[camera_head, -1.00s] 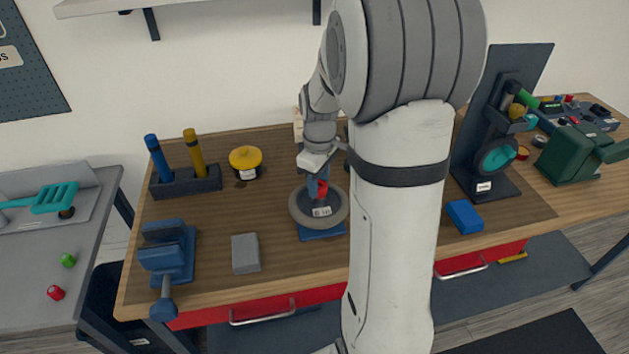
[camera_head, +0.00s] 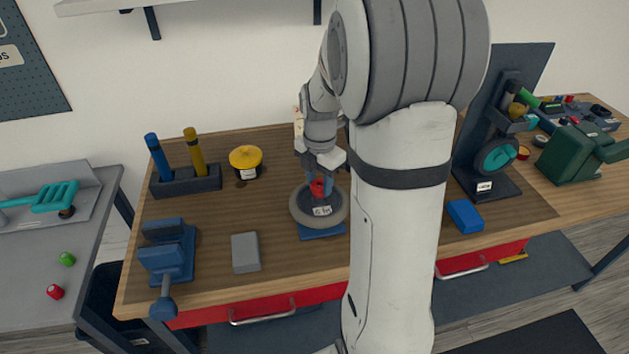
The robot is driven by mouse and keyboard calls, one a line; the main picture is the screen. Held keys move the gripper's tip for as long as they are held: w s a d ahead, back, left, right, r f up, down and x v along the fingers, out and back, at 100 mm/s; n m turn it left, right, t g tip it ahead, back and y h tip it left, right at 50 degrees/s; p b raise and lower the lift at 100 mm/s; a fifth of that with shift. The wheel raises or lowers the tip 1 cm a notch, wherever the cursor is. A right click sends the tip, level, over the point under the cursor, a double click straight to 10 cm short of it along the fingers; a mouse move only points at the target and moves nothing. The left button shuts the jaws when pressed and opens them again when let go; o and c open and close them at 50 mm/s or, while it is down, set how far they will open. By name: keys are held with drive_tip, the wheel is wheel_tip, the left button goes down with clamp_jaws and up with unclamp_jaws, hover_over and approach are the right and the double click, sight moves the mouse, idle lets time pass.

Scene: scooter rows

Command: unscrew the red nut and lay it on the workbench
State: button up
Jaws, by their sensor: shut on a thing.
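The red nut (camera_head: 317,188) is at the centre of a grey wheel (camera_head: 338,212) on a blue stand (camera_head: 322,232), on the wooden workbench (camera_head: 205,285). My gripper (camera_head: 318,184) reaches down from above, its blue fingertips on either side of the nut, shut on it. The nut is partly covered by the fingers. Whether its thread is still engaged I cannot tell. My own arm hides the bench right of the wheel.
A grey block (camera_head: 245,252) and a blue vise (camera_head: 168,255) stand left of the wheel. Behind are a yellow-lidded pot (camera_head: 246,157) and a tool holder (camera_head: 185,183). A blue block (camera_head: 465,216) lies right. Bare bench shows between grey block and wheel.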

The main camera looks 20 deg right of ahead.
sight(319, 185)
drive_tip(key=n, duration=0.6)
drive_tip(key=shift+w+d+r, duration=0.1)
drive_tip(key=shift+w, duration=0.1)
drive_tip(key=o, duration=0.8)
drive_tip(key=shift+w, duration=0.1)
drive_tip(key=shift+c, duration=0.2)
drive_tip(key=shift+o, duration=1.4)
wheel_tip(319, 185, up, 8)
drive_tip(key=shift+f+b, duration=0.2)
drive_tip(key=shift+b, duration=0.15)
